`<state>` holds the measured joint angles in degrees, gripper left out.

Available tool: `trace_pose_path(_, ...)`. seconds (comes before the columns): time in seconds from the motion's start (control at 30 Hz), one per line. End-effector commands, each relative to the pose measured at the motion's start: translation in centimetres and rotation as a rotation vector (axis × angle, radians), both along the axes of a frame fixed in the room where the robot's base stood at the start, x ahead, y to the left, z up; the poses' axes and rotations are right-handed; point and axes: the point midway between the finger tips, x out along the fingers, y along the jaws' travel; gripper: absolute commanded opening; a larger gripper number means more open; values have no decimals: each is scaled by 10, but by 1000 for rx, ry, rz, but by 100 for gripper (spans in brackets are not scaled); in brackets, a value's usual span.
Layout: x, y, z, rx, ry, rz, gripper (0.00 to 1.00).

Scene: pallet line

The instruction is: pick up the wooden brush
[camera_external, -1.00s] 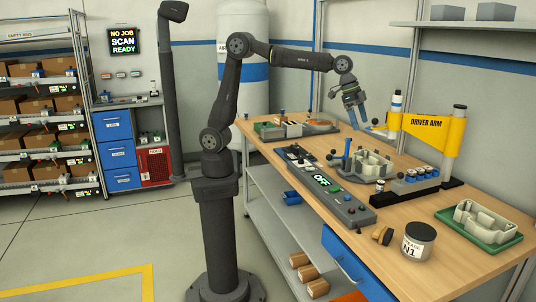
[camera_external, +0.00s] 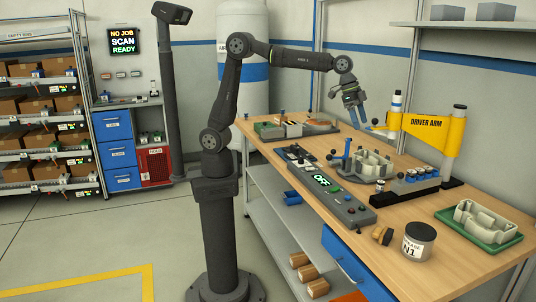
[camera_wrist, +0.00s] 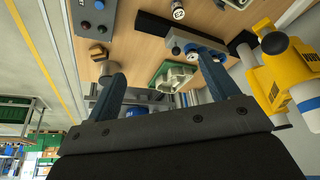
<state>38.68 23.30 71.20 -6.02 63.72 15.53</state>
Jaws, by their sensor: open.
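The wooden brush (camera_external: 381,235) is a small brown piece with a dark part. It lies near the front edge of the bench, just left of the grease jar (camera_external: 419,241). In the wrist view the brush (camera_wrist: 98,51) shows small, above the left finger. My gripper (camera_external: 359,121) hangs over the far part of the bench, well apart from the brush. In the wrist view my gripper (camera_wrist: 163,70) has its two fingers spread, with nothing between them held.
A green tray (camera_external: 505,243) lies right of the jar. Bare wood surrounds the brush.

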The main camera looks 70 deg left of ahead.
Motion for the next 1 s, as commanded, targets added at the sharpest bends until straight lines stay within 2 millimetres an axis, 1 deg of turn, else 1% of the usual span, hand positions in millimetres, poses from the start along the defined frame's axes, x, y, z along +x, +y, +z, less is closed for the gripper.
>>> trace_pose_path(0.13,-1,-3,-1,0,1,-1,80)
trace_pose_path(0.17,-2,-6,-3,0,1,-4,80)
trace_pose_path(0.23,-6,-23,-10,2,2,-12,80)
trace_pose_path(0.27,-9,-34,-15,4,3,-15,80)
trace_pose_path(0.37,-27,-81,-36,8,6,-35,80)
trace_pose_path(0.4,-37,-103,-46,9,6,-42,80)
trace_pose_path(0.47,-52,-134,-62,11,6,-52,80)
trace_pose_path(0.5,-64,-153,-71,10,4,-59,80)
trace_pose_path(0.6,-90,-193,-92,7,2,-72,80)
trace_pose_path(0.7,-111,-218,-107,6,1,-82,80)
trace_pose_path(0.83,-122,-233,-118,3,0,-86,80)
trace_pose_path(0.93,-120,-238,-131,4,0,-84,80)
trace_pose_path(1.0,-117,-243,-144,4,1,-84,80)
